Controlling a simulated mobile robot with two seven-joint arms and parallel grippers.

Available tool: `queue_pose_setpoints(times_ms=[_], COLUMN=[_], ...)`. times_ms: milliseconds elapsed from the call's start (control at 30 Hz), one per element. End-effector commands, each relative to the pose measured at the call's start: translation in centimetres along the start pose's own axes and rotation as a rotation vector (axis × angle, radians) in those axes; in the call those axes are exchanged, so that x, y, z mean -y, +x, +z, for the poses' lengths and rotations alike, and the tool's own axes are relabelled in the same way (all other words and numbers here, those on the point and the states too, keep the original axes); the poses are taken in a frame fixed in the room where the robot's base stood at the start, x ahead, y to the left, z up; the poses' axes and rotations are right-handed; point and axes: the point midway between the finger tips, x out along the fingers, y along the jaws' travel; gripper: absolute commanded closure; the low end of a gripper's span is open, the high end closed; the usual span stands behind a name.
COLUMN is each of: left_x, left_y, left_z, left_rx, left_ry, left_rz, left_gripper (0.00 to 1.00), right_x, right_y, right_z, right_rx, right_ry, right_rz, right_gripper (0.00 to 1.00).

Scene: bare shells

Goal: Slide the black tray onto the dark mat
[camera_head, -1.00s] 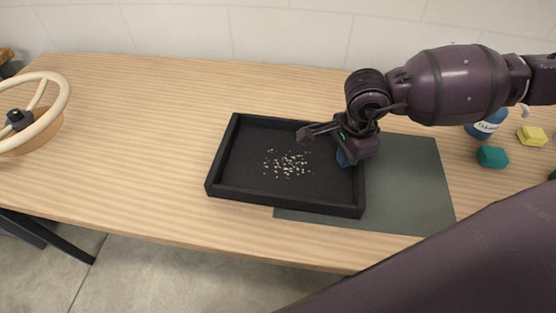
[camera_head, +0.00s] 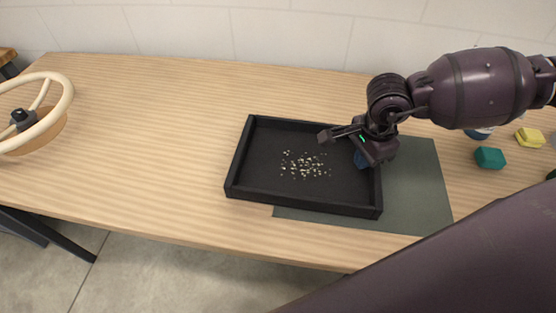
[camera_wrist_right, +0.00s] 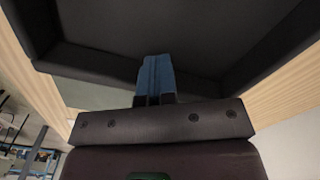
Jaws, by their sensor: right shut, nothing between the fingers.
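The black tray (camera_head: 300,202) lies on the wooden table with a scatter of small pale bits (camera_head: 305,166) on its floor. Its right part overlaps the dark mat (camera_head: 415,190), and its left part is over bare wood. My right gripper (camera_head: 361,160) is shut and empty, with its fingers inside the tray near the right wall. The wrist view shows the blue fingertips (camera_wrist_right: 155,78) together against the dark tray (camera_wrist_right: 190,25); whether they touch its wall I cannot tell. My left gripper is not in view.
A teal block (camera_head: 490,158), a yellow block (camera_head: 531,137) and a partly hidden blue thing (camera_head: 478,134) stand right of the mat. A cream steering wheel (camera_head: 68,95) is at the far left. The table's left middle is clear.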

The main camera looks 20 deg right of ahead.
Motion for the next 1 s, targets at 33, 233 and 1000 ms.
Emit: queue_pose_setpoints(times_ms=[33, 233, 1000], left_x=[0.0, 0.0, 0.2], left_y=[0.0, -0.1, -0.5], left_z=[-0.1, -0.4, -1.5], left_rx=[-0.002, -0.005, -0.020], left_ry=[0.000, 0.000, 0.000], left_rz=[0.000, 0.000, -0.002], left_gripper=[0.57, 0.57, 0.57], right_x=[-0.1, -0.5, -1.9], right_y=[0.0, 0.0, 0.0], right_z=[-0.3, -1.1, -3.8], right_rx=[-0.003, -0.004, -0.004], right_ry=[0.002, 0.004, 0.004], right_rz=[0.001, 0.002, 0.002], right_gripper=[1.00, 1.00, 1.00])
